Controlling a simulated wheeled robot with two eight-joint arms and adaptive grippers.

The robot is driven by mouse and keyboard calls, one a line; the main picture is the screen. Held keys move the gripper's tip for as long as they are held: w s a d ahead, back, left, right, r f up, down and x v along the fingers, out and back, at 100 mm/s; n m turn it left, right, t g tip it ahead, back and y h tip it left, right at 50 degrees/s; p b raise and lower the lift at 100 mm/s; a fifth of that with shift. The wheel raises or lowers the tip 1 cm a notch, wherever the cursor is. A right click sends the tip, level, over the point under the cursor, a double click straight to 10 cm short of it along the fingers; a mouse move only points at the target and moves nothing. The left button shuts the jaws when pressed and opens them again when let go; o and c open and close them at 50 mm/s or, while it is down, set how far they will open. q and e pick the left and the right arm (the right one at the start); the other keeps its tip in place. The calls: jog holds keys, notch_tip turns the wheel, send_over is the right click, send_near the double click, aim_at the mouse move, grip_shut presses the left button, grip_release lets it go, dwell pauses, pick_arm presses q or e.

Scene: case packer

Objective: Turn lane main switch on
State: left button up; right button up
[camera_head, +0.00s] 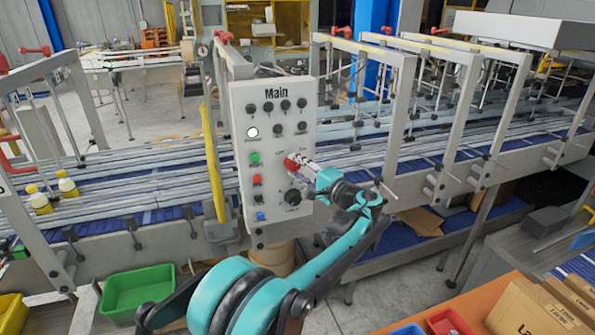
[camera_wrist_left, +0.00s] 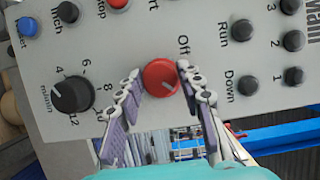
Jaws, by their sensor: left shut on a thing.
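The grey control panel (camera_head: 249,185) is headed "Main" and stands upright in front of the conveyor. The lane main switch, a red rotary knob (camera_head: 290,163), sits at the panel's right side below small labels. In the left wrist view the knob (camera_wrist_left: 160,77) shows a pale pointer line, with an "Off" label just above it to the right. My left gripper (camera_head: 299,166) is shut on the knob, one finger on either side, as the left wrist view (camera_wrist_left: 161,79) shows. The fingers partly hide the knob in the head view. My right gripper is not in view.
A black dial (camera_wrist_left: 72,93) is below the knob on the panel, with green, red and blue buttons to the left. Conveyor rails and white frames (camera_head: 385,62) stand behind. A green bin (camera_head: 137,292) and cardboard boxes (camera_head: 530,310) are in front.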

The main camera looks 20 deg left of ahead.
pick_arm(q)
jog(key=shift+r, duration=0.1)
dwell(0.4)
jog(key=o, duration=0.9)
jog(key=shift+c, duration=0.2)
jog(key=o, duration=0.3)
jog(key=shift+w, duration=0.1)
jog(key=v, duration=1.2)
